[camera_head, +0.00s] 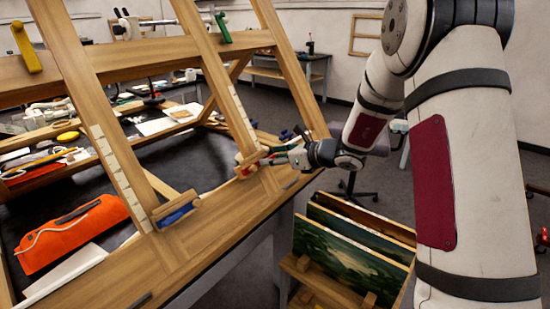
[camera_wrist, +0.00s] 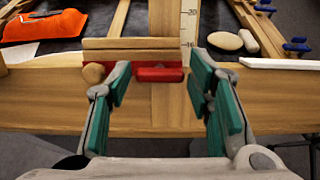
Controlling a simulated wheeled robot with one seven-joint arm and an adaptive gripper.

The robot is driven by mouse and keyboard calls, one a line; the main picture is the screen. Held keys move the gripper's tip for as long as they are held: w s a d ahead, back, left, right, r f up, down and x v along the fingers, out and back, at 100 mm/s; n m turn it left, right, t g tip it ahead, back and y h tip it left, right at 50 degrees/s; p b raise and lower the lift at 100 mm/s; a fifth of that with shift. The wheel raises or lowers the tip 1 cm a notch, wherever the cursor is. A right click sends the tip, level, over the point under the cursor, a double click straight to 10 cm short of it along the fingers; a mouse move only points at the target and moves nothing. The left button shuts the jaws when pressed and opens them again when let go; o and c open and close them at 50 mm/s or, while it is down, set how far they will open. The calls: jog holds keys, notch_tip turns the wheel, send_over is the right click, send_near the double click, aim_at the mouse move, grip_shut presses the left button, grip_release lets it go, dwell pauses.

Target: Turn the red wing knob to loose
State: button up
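The red wing knob (camera_wrist: 160,75) lies crosswise on a red-edged wooden clamp block on the easel frame's lower rail, in the wrist view. In the head view the red clamp (camera_head: 245,172) is partly hidden by my gripper (camera_head: 264,157). My gripper (camera_wrist: 160,80) is open, with green-padded fingers on either side of the knob. The left finger is between the knob and a round wooden end (camera_wrist: 93,73); the right finger is beyond the knob's right end. Nothing is between the pads near the palm. I cannot tell whether the fingertips touch the knob.
A similar blue knob (camera_head: 178,214) is on the rail to the left. Yellow (camera_head: 26,46) and green (camera_head: 222,27) knobs are on the upper bar. An orange pouch (camera_head: 72,232) lies on the table behind. Framed paintings (camera_head: 350,250) stand in a rack below, right of the rail.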

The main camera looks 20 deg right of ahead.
jog(key=c, duration=0.6)
